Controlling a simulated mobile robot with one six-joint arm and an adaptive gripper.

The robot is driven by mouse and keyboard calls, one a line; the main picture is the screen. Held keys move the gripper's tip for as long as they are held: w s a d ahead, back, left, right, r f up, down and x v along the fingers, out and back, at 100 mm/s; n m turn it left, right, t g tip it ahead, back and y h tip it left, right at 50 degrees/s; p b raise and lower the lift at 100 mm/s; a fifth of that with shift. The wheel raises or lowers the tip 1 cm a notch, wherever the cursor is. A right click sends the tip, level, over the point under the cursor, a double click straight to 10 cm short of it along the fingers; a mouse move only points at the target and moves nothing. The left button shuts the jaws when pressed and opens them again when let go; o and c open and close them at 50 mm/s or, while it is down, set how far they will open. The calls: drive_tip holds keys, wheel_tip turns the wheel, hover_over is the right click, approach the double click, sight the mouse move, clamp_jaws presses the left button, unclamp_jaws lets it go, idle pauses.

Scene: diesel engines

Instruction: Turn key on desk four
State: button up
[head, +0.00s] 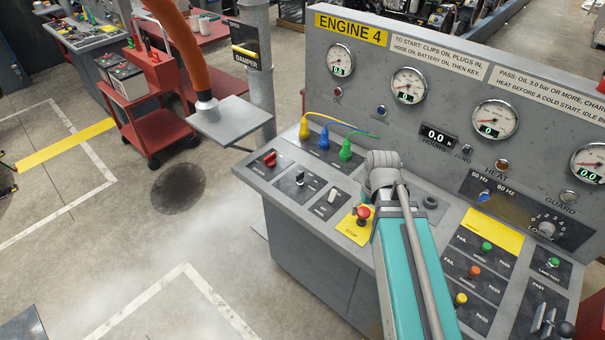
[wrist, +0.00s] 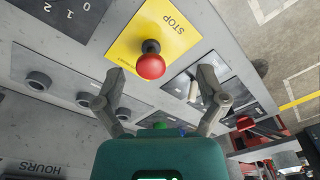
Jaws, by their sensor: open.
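The desk marked ENGINE 4 (head: 350,30) stands at the right of the head view. I cannot make out a key in either view. In the wrist view a dark plate marked 0, 1, 2 (wrist: 62,12) is cut off at the top left corner. My gripper (wrist: 160,72) is open and empty, its fingers spread over the desk top. The red STOP button (wrist: 150,66) on its yellow plate appears between the fingertips; it also shows in the head view (head: 363,212).
Yellow (head: 304,128), blue (head: 324,138) and green (head: 345,149) plugs stand upright at the desk's left back. A red handle (head: 269,158) and white switch (head: 331,195) are in front. A red cart (head: 155,120) stands left; floor before the desk is clear.

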drive_tip(key=w+a+r+n+t+y+p, duration=0.15)
drive_tip(key=w+a+n, duration=0.25)
drive_tip(key=w+a, duration=0.45)
drive_tip(key=n+y, duration=0.2)
drive_tip(key=n, duration=0.3)
approach(301, 174)
wheel_tip(301, 174, up, 3)
drive_tip(key=s, duration=0.1)
drive_tip(key=shift+s+d+t+p, duration=0.2)
drive_tip(key=shift+d+t+p, duration=0.05)
drive_tip(key=shift+t+p, duration=0.2)
drive_tip(key=shift+f, duration=0.1)
drive_tip(key=b+x, duration=1.2)
drive_tip(key=x, duration=0.1)
drive_tip(key=shift+d+f+b, duration=0.1)
drive_tip(key=shift+f+b, duration=0.25)
drive_tip(key=shift+b, duration=0.05)
